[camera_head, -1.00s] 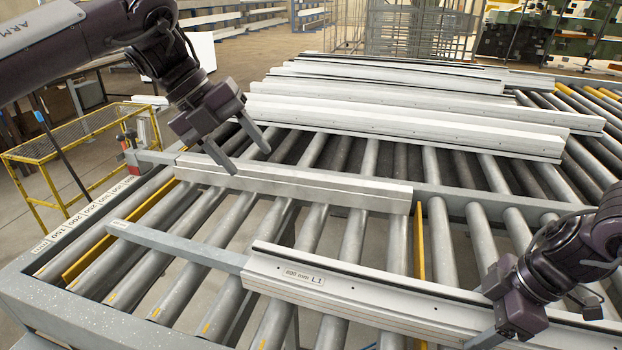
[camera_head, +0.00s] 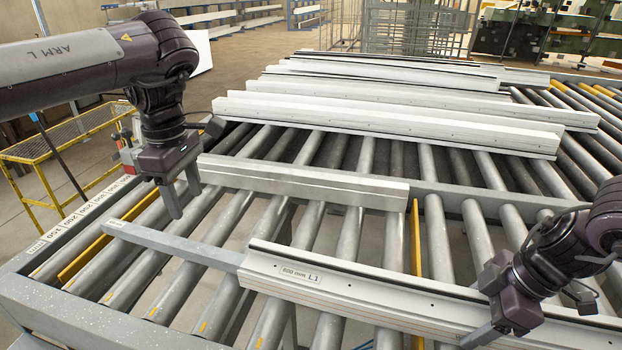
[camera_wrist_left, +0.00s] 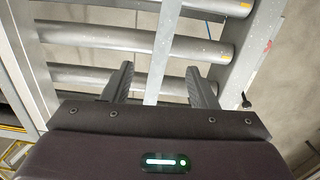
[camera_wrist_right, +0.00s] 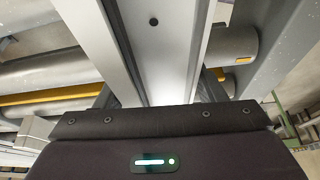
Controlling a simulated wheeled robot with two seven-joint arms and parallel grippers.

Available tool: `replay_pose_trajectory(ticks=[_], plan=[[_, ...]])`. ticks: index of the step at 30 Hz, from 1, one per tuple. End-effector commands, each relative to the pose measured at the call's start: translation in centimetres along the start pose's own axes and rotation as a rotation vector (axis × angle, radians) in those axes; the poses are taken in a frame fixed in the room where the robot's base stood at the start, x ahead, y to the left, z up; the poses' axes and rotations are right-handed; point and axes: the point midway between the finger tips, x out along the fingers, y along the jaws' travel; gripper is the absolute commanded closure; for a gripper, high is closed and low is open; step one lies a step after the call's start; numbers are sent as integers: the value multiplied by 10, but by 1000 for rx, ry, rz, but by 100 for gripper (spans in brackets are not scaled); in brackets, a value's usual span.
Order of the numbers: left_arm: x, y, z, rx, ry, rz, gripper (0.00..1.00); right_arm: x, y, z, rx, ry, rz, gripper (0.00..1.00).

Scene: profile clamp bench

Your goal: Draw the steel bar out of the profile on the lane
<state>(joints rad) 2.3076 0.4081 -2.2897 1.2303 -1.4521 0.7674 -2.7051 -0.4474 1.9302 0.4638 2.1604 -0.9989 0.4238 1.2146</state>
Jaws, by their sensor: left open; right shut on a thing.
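My left gripper (camera_head: 183,197) is open and empty, pointing down above the bar. In the left wrist view the bar (camera_wrist_left: 160,55) runs between its spread fingers (camera_wrist_left: 161,85). My right gripper (camera_head: 486,308) is shut on the profile's right part, also in the right wrist view (camera_wrist_right: 165,45). The bar inside the profile is hidden.
A pale straight block (camera_head: 305,184) lies behind the bar and profile. Several more profiles (camera_head: 390,122) lie on the rollers further back. A numbered scale (camera_head: 85,212) runs along the left frame. A yellow strip (camera_head: 417,250) stands between rollers. A yellow mesh stand (camera_head: 65,140) is at the left.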

Motion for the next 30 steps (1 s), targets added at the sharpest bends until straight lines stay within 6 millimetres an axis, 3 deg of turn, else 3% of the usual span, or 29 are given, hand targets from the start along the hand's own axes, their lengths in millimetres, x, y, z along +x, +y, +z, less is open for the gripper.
replay_pose_trajectory(ticks=[6,19,23,30], plan=[[2,-3,-7,115,31,-12,47,0,0,0,-2,1,1,93],[8,-3,-8,119,30,-14,47,0,0,0,-2,1,1,93],[24,-4,-8,120,29,-17,47,0,0,0,-2,1,1,93],[70,-5,-9,118,28,-18,47,0,0,0,-2,1,1,93]])
